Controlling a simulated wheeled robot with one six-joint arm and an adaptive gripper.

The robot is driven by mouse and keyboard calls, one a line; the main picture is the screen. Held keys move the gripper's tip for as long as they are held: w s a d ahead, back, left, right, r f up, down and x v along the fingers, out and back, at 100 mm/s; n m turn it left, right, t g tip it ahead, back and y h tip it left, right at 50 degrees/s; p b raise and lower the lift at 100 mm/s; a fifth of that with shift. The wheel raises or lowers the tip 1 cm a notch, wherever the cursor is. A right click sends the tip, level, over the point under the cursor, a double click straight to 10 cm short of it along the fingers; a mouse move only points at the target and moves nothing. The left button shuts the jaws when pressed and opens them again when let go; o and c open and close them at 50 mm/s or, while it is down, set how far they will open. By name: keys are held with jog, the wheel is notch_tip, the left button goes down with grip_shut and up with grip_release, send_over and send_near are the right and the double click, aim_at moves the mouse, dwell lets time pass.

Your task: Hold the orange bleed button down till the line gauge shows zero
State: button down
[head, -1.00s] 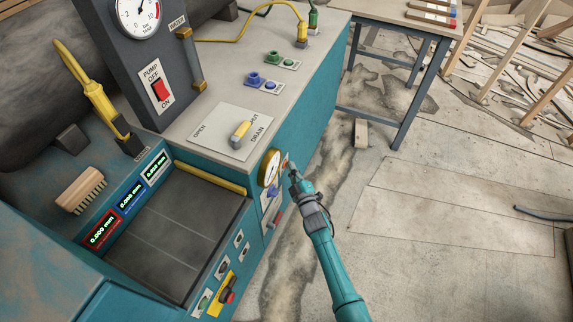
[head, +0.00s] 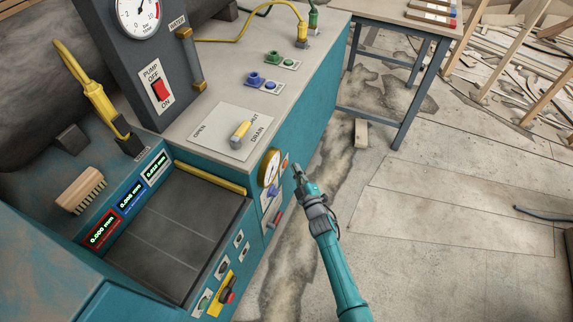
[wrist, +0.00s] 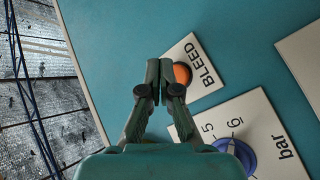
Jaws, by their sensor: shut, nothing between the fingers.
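The orange bleed button (wrist: 182,73) sits on a white BLEED plate (wrist: 195,66) on the teal cabinet front in the wrist view. In the head view a small orange spot (head: 285,161) shows there, beside the yellow-rimmed gauge (head: 268,168). The gauge is seen at a slant and I cannot read its needle. My gripper (head: 297,170) is shut and empty, in front of the panel with a gap to it in the head view. In the wrist view its fingertips (wrist: 159,66) partly overlap the button's left edge.
A blue knob (wrist: 235,154) on a bar scale plate is below the button. A yellow valve handle (head: 240,131) is on the cabinet top. A red button (head: 228,296) is lower on the front. Open floor (head: 450,215) lies to the right.

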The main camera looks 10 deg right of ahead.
jog(key=shift+s+d, duration=0.7)
jog(key=shift+d, duration=0.25)
jog(key=shift+s+d, duration=0.7)
jog(key=shift+d, duration=0.25)
jog(key=s+a+r+m+g+h, duration=0.15)
jog(key=s+m, duration=0.45)
jog(key=s, duration=2.6)
jog(key=s+r+m+g+h, duration=0.1)
jog(key=s+r+m, duration=0.4)
jog(key=s+r, duration=1.2)
jog(key=s+g, duration=0.1)
jog(key=s, duration=0.2)
jog(key=shift+r, duration=0.4)
